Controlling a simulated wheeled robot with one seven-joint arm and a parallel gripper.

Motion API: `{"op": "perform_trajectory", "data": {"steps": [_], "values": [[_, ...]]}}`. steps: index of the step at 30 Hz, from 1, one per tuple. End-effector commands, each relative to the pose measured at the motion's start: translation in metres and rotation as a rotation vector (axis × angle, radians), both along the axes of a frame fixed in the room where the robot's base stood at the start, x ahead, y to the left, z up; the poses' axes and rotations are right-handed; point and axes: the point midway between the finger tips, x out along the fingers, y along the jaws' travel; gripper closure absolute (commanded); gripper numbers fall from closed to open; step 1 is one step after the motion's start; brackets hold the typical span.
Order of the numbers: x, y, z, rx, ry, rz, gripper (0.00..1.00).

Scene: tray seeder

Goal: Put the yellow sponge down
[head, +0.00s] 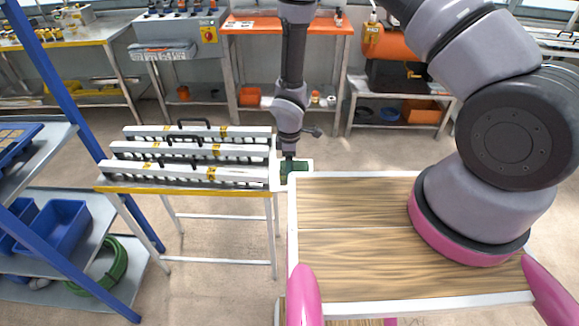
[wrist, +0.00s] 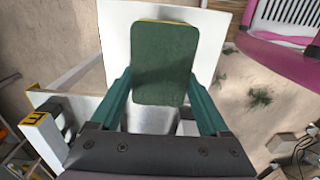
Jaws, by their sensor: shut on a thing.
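The sponge (wrist: 165,62) shows its dark green face in the wrist view, with a thin yellow strip at its far edge. My gripper (wrist: 163,88) has its two green fingers on either side of the sponge and is shut on it. A white square plate (wrist: 115,40) lies behind and below the sponge in that view. I cannot tell whether the sponge touches it. In the head view my gripper (head: 293,169) points down over the small white plate (head: 275,180), beside the right end of the seeder stand. The sponge is hard to make out there.
The stand (head: 190,188) to the left carries several long white seeder bars (head: 185,173) with black handles. A blue-framed shelf with blue bins (head: 55,225) stands at the far left. Workbenches (head: 285,27) line the back. Open floor (head: 210,225) lies between.

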Motion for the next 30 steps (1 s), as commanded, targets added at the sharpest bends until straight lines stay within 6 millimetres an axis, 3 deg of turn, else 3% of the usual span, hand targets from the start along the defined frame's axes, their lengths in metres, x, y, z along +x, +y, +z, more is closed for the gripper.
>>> {"op": "perform_trajectory", "data": {"steps": [8, 9, 11, 20, 23, 30], "values": [[0.000, 0.000, -0.002, 0.000, 0.000, -0.001, 0.73], [0.000, 0.000, -0.002, 0.000, -0.001, -0.001, 0.17], [0.000, 0.000, -0.002, 0.001, -0.001, -0.001, 0.00], [0.001, 0.000, 0.002, 0.001, -0.001, -0.001, 0.00], [0.002, 0.001, 0.014, 0.003, -0.003, -0.001, 0.00], [0.001, 0.001, 0.064, 0.004, -0.003, -0.002, 0.00]]}}
